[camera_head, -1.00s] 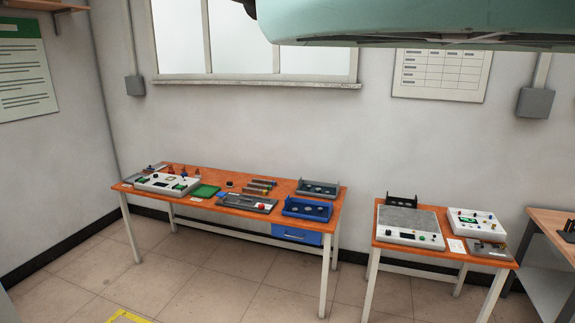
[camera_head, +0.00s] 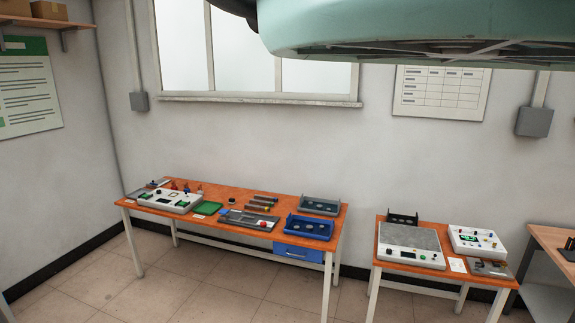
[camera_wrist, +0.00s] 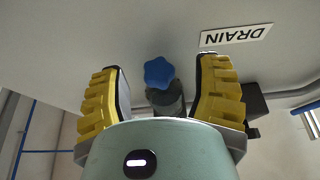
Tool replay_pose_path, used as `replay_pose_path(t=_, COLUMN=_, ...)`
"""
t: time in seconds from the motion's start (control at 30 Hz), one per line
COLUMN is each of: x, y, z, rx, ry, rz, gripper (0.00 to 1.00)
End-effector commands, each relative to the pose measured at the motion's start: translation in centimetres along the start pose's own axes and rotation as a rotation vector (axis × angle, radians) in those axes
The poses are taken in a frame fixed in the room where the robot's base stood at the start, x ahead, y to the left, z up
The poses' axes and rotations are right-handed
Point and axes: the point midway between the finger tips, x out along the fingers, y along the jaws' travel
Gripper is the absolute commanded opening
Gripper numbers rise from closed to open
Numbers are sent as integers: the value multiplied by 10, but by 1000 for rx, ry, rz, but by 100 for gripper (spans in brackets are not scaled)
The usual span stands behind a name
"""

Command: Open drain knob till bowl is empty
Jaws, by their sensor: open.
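In the wrist view, the blue drain knob (camera_wrist: 158,72) is a lobed handle on a dark grey valve body (camera_wrist: 165,100). A white label (camera_wrist: 237,38) reading DRAIN, upside down in the picture, is at the upper right of the knob. My gripper (camera_wrist: 160,75) is open, with one yellow-padded finger on each side of the knob and a visible gap to it on both sides. Whether the knob lies fully between the fingertips in depth, I cannot tell. The bowl does not show in either view. The head view does not show the knob or my gripper.
In the wrist view, a dark block (camera_wrist: 255,101) is right of the right finger. In the head view, a long orange bench (camera_head: 240,198) and a smaller orange table (camera_head: 375,268) hold trays and control boxes. Tiled floor (camera_head: 200,280) before them is clear.

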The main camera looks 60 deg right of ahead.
Motion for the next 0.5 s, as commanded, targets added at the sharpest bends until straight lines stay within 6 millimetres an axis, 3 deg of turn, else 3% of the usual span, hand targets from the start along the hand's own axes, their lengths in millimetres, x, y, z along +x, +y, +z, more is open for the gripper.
replay_pose_path(t=0.2, x=13, y=3, z=1, rx=-2, ry=-3, rz=6, gripper=64)
replay_pose_path(t=0.5, x=14, y=2, z=1, rx=-2, ry=-3, rz=6, gripper=64)
